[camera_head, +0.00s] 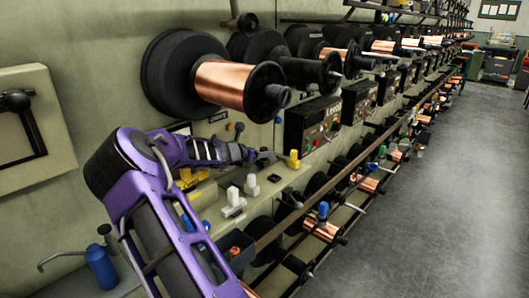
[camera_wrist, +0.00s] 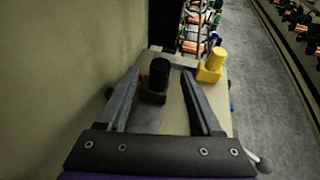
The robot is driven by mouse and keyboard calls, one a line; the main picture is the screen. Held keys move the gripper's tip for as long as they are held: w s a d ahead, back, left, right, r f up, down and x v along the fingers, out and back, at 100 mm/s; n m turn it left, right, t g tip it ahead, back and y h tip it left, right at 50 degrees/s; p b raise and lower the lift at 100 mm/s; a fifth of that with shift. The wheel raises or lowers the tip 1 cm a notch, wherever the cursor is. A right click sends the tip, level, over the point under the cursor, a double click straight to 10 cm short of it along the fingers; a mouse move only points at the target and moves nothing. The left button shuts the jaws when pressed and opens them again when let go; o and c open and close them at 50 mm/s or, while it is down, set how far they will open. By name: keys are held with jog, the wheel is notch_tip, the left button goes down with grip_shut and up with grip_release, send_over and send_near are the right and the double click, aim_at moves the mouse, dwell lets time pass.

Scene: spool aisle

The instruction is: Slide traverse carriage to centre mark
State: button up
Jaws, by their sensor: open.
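My gripper (camera_head: 268,157) reaches out over the pale ledge below the spools. In the wrist view my gripper (camera_wrist: 160,74) is open, one finger on each side of a black upright knob on a dark block (camera_wrist: 159,70). I see no clear contact between the fingers and the knob. A yellow knob on a block (camera_wrist: 213,63) stands just right of the right finger; it also shows in the head view (camera_head: 293,160). Which piece is the traverse carriage, and where a centre mark lies, I cannot tell.
White blocks with posts (camera_head: 234,201) stand on the ledge. A large copper spool (camera_head: 225,80) juts out above my arm. Black control boxes (camera_head: 313,124) line the wall to the right. A blue bottle (camera_head: 101,267) stands lower left. The grey floor (camera_head: 440,190) is clear.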

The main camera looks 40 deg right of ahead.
jog(key=shift+x, duration=1.85)
grip_shut()
